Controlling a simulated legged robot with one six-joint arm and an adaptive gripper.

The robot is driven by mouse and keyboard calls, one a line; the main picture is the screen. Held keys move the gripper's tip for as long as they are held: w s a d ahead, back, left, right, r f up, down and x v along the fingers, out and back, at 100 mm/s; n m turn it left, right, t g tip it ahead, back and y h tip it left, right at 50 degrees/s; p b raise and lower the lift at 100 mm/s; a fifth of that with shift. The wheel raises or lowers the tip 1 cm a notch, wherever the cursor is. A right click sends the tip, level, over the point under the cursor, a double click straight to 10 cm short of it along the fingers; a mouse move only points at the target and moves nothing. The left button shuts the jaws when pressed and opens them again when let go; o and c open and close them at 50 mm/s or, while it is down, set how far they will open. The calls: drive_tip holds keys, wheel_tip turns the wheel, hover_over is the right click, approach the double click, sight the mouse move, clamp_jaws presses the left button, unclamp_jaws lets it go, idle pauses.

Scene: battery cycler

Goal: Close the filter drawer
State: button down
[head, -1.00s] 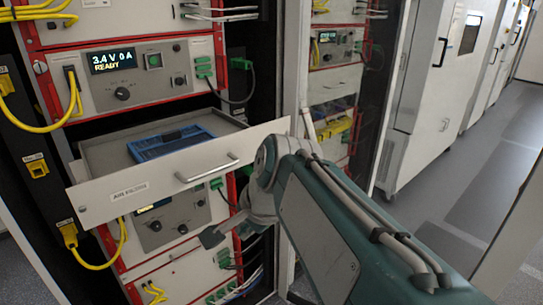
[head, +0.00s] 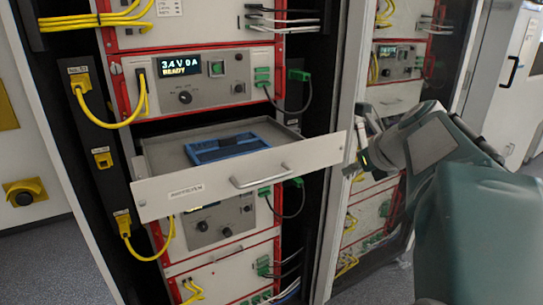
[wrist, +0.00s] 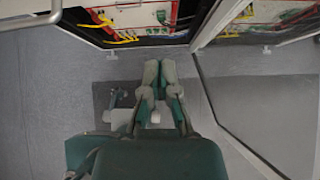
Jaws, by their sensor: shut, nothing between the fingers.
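The filter drawer is pulled out of the rack in the head view. It is a grey tray with a pale front panel (head: 215,182), a bar handle (head: 262,177) and a blue filter frame (head: 222,148) inside. The wrist end of my arm is right of the panel's right end, apart from the handle; the fingers cannot be made out clearly there. In the wrist view my gripper (wrist: 160,68) is shut and empty, with floor behind it. A pale bar at that view's upper left may be part of the drawer; I cannot tell.
A cycler unit with a lit display (head: 187,67) sits above the drawer, another below. Yellow cables (head: 77,95) hang at the left, a green-plugged cable (head: 299,76) at the right. A second rack stands behind my arm. Grey floor is open in the wrist view.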

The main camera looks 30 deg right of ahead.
drive_tip(key=w+f, duration=0.4)
drive_tip(key=w, duration=0.4)
drive_tip(key=shift+a, duration=0.25)
drive_tip(key=shift+a, duration=0.1)
